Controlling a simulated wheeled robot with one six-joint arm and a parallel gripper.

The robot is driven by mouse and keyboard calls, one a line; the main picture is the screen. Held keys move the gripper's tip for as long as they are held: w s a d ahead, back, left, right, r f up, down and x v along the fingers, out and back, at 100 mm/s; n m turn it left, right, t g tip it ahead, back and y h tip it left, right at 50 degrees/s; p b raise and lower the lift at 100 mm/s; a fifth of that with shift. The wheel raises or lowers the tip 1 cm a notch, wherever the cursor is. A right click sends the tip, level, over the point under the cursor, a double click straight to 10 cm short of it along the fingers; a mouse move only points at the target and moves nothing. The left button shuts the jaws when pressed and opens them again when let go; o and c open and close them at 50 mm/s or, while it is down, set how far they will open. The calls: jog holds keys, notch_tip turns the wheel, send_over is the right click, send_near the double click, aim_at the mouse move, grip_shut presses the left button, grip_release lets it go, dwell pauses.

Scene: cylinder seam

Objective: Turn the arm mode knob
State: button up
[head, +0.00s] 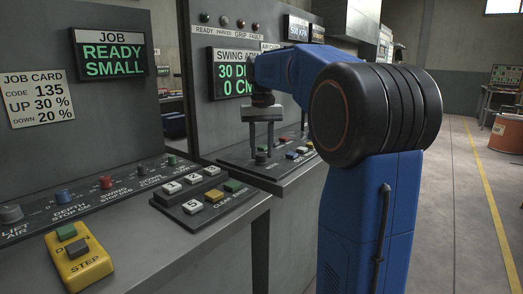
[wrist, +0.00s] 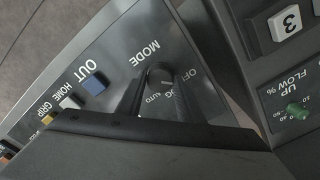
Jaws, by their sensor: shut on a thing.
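The mode knob (wrist: 160,76) is a dark round knob under the printed word MODE, with OFF and AUTO lettering beside it, in the wrist view. My gripper (wrist: 158,100) is shut on it, one finger on each side. In the head view my gripper (head: 262,150) reaches down to the sloping panel beneath the swing arm display, and the knob (head: 261,158) shows small and dark between its fingertips. The lower part of the knob and some of its lettering are hidden by my gripper in the wrist view.
A blue OUT button (wrist: 95,83) sits beside the knob on the same panel. A green flow knob (wrist: 298,110) and a keypad are at the right in the wrist view. The nearer console (head: 130,195) carries knobs, buttons and a yellow step pendant (head: 80,256).

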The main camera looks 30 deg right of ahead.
aim_at(262, 154)
jog(key=o, duration=1.1)
jog(key=shift+c, duration=0.2)
notch_tip(262, 154, up, 17)
jog(key=shift+r, duration=0.2)
